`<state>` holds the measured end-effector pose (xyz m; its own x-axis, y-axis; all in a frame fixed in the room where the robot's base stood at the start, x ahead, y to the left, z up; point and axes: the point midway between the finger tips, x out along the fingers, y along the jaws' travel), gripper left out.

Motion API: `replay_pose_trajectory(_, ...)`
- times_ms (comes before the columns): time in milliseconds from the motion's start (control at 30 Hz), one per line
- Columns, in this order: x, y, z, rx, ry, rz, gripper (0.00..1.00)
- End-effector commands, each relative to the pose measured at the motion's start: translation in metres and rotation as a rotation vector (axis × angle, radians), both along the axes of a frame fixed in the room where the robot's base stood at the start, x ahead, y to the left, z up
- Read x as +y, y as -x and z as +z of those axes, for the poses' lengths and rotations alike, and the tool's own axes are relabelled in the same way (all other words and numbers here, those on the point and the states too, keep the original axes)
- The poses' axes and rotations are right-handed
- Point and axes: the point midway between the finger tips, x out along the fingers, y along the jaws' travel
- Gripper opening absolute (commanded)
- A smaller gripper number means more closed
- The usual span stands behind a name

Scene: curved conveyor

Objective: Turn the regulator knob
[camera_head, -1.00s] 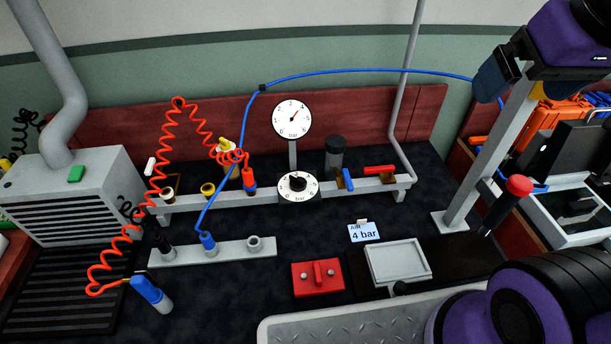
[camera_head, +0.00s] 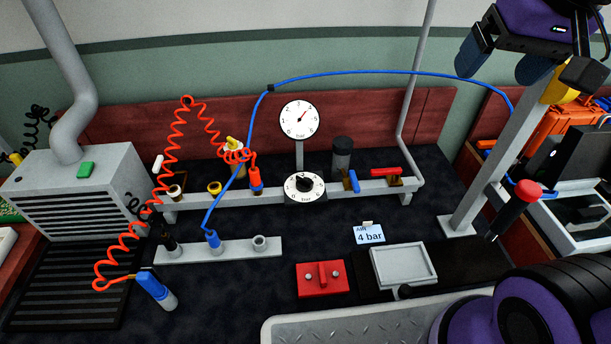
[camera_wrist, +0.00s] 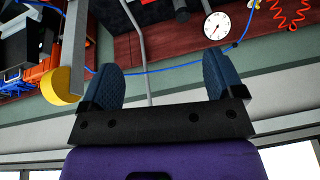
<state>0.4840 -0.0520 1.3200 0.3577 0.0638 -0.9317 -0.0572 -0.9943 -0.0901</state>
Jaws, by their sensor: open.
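The regulator knob (camera_head: 304,187) is a black knob on a white scaled dial marked "bar", at the middle of the grey rail. Above it on a post is a round white pressure gauge (camera_head: 299,120) with a red needle; it also shows in the wrist view (camera_wrist: 216,25). A card reading "4 bar" (camera_head: 369,234) lies on the bench in front. My gripper (camera_head: 505,62) is open and empty at the upper right, high above the bench and well apart from the knob. In the wrist view its two blue fingers (camera_wrist: 164,80) are spread. The knob does not show in the wrist view.
A grey upright post (camera_head: 500,150) stands close to my gripper. A blue hose (camera_head: 375,72) arches across the back, and a coiled red hose (camera_head: 150,195) hangs at the left. A red block (camera_head: 322,278) and a grey tray (camera_head: 403,264) lie in front.

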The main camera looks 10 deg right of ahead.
Motion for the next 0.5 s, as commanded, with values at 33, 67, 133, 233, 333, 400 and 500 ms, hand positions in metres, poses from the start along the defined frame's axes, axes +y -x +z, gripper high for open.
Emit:
replay_pose_trajectory(33,0.005,-0.014,-0.002,0.028,-0.017,-0.010,0.87)
replay_pose_trajectory(67,0.007,-0.022,-0.003,0.043,-0.028,-0.018,0.87)
replay_pose_trajectory(133,0.013,-0.040,-0.007,0.076,-0.051,-0.038,0.87)
replay_pose_trajectory(233,0.023,-0.066,-0.014,0.125,-0.084,-0.069,0.87)
replay_pose_trajectory(333,0.034,-0.092,-0.024,0.174,-0.113,-0.100,0.87)
replay_pose_trajectory(400,0.042,-0.110,-0.032,0.209,-0.131,-0.124,0.87)
replay_pose_trajectory(500,0.054,-0.135,-0.047,0.259,-0.153,-0.158,0.87)
